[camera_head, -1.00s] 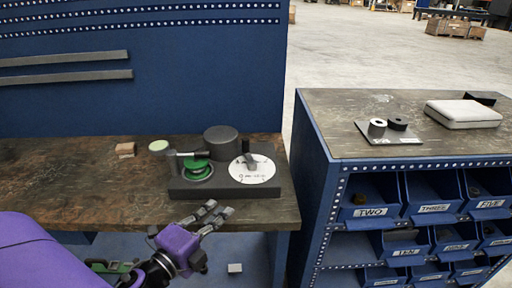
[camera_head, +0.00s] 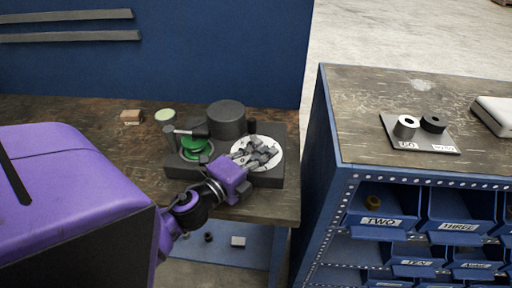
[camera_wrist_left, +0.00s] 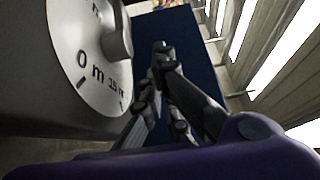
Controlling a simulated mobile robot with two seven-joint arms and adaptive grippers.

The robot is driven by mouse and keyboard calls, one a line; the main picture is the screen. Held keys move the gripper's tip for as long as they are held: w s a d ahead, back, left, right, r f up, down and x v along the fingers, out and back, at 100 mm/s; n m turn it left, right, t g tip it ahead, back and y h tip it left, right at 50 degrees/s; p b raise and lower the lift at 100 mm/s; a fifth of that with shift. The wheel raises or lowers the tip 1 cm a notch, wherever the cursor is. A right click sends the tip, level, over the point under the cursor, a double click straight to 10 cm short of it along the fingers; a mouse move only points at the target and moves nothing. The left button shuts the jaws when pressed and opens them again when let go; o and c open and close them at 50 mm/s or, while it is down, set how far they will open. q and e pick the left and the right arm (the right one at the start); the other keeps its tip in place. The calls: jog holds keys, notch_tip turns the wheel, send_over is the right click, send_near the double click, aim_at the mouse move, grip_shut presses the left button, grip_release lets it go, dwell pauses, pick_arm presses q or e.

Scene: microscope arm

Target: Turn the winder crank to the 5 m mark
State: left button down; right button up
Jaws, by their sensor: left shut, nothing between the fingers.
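The winder has a dark base (camera_head: 180,176) on the wooden bench, with a green spool (camera_head: 198,151) and a dark crank bar (camera_head: 190,132) at its left. A white dial (camera_head: 270,172) is at its right, partly hidden by my left gripper. My left gripper (camera_head: 268,152) is shut and empty, its fingers over the dial in the head view. In the left wrist view, the dial (camera_wrist_left: 72,42) with "0 m" lettering and a grey centre knob (camera_wrist_left: 116,30) stands left of the fingers (camera_wrist_left: 163,50). A gap shows between knob and fingers. My right gripper is out of view.
A dark grey cylinder (camera_head: 226,121) stands at the back of the winder. A small wooden block (camera_head: 131,117) and a pale green disc (camera_head: 165,115) are to the left. A blue bin cabinet (camera_head: 335,215) stands right, across a gap.

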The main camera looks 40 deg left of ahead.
aim_at(254, 136)
pick_arm(q)
jog(key=w, duration=0.6)
jog(key=shift+w+d+r+p, duration=0.15)
jog(key=shift+w+p, duration=0.1)
jog(key=shift+p, duration=0.15)
jog(key=a, duration=0.1)
jog(key=s+a, duration=0.1)
jog(key=a, duration=0.1)
jog(key=shift+s+a, duration=0.35)
jog(key=shift+w+f, duration=0.1)
jog(key=shift+f, duration=0.1)
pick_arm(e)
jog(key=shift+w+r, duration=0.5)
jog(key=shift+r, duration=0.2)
pick_arm(q)
jog(key=shift+a+n+y+p, duration=0.1)
jog(key=shift+n+y+p, duration=0.2)
jog(key=shift+y, duration=0.2)
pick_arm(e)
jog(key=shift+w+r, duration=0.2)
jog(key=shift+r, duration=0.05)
pick_arm(q)
jog(key=shift+r+n+y+p, duration=0.1)
jog(key=shift+n+y+p, duration=0.2)
jog(key=shift+n+y, duration=0.35)
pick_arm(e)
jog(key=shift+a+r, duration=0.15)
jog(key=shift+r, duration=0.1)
